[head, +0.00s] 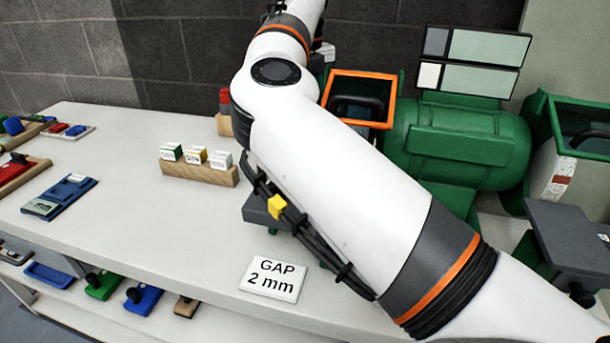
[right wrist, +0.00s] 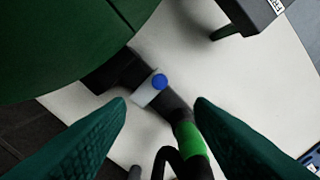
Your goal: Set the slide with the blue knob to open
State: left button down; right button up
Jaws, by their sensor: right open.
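The blue knob (right wrist: 160,82) shows in the right wrist view on a pale slide plate (right wrist: 147,93). The plate sits across a dark pipe (right wrist: 124,71) beside a large green drum. I cannot tell from this angle whether the slide stands open or closed. My right gripper (right wrist: 160,104) is open and empty. Its two dark green fingers point toward the knob, one on each side in the picture, without visible contact. In the head view the right gripper is out of sight; my white arm crosses the middle. My left gripper is not in view.
The green machine (head: 455,145) with an orange-rimmed hopper (head: 336,73) stands behind my arm. A "GAP 2 mm" card (head: 272,278) and a wooden card holder (head: 199,171) are on the pale table (head: 130,215). A black curved handle (right wrist: 170,153) is close below the knob.

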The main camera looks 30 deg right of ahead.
notch_tip(320, 180, down, 13)
jog(key=shift+b, duration=0.8)
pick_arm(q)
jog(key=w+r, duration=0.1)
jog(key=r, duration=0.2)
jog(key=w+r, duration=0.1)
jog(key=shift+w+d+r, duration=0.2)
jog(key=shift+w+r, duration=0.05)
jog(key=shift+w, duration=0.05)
pick_arm(e)
grip_shut()
